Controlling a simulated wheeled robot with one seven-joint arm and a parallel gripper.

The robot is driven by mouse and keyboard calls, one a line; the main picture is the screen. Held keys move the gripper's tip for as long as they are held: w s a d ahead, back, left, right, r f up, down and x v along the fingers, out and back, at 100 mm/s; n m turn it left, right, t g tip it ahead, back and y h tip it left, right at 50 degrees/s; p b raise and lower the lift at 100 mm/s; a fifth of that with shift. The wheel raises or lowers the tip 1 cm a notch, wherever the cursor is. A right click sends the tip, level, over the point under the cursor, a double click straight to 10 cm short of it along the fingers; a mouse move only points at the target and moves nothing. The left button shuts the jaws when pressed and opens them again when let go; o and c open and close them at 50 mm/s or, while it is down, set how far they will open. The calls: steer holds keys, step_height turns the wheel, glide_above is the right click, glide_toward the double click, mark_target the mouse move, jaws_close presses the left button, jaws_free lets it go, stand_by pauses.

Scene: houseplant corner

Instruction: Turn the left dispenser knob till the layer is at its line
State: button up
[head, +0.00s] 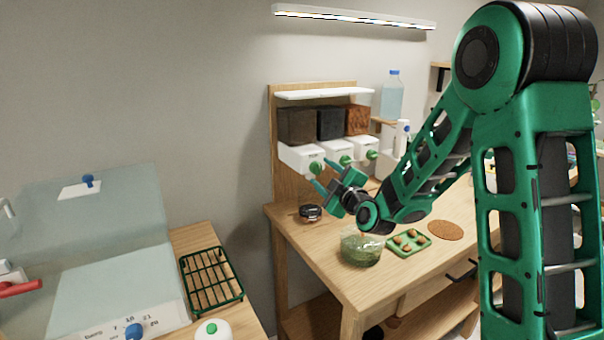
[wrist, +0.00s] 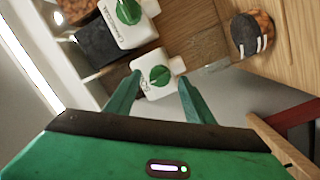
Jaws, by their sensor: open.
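The left dispenser (head: 298,158) is a white box under a dark brown-filled hopper (head: 297,126). Its green knob (head: 315,167) faces out. In the wrist view this knob (wrist: 160,75) sits between my open fingertips, apart from both. My gripper (head: 328,178) is open and empty in front of the left dispenser; its fingers show in the wrist view (wrist: 157,85). The middle knob (head: 345,160) and right knob (head: 371,154) are to the right. A clear vessel (head: 362,248) with green contents stands on the table. I cannot make out a layer line.
A green tray (head: 408,242) with brown pieces and a round brown mat (head: 445,230) lie on the wooden table. A green wire rack (head: 211,279) is on the left bench.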

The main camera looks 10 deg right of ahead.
steer(key=shift+w+a, duration=0.3)
steer(key=shift+w, duration=0.5)
